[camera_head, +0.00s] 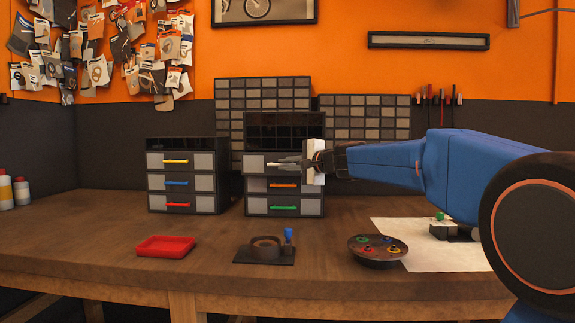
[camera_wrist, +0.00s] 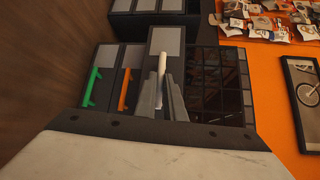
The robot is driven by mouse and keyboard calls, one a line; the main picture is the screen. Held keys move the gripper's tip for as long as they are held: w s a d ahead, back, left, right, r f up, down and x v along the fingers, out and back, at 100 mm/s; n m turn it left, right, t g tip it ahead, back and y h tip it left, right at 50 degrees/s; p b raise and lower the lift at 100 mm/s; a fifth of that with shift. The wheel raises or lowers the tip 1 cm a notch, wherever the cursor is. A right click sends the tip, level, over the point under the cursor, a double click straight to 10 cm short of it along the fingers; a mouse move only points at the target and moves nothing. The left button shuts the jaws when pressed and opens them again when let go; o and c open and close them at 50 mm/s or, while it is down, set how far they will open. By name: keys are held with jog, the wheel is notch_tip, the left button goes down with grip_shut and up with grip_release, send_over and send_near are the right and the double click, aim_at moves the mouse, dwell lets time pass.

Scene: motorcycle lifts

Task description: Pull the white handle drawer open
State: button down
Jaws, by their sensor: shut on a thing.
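The white handle (camera_wrist: 162,65) is upright in the wrist view, on the top drawer (camera_head: 254,160) of the right-hand cabinet (camera_head: 249,205). My gripper (camera_head: 280,163) comes from the right and is shut on the white handle, with its grey fingers on both sides of it in the wrist view (camera_wrist: 163,90). The drawer front appears to stand forward of the fronts below it. My gripper hides part of the front in the head view. Below it are drawers with an orange handle (camera_head: 284,185) and a green handle (camera_head: 284,208).
A second cabinet (camera_head: 181,143) with yellow, blue and red handles stands to the left. On the bench are a red tray (camera_head: 166,246), a dark stand with a blue-topped item (camera_head: 264,251), and a round dish (camera_head: 378,262).

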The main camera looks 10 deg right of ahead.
jog(key=s, duration=0.1)
jog(key=s+a, duration=0.1)
jog(key=s, duration=0.3)
jog(key=shift+a, duration=0.35)
jog(key=c, duration=1.8)
grip_release()
jog(key=shift+c, duration=0.2)
jog(key=shift+s+d, duration=0.1)
jog(key=shift+s, duration=0.05)
jog(key=v, duration=1.7)
jog(key=shift+s+f, duration=0.1)
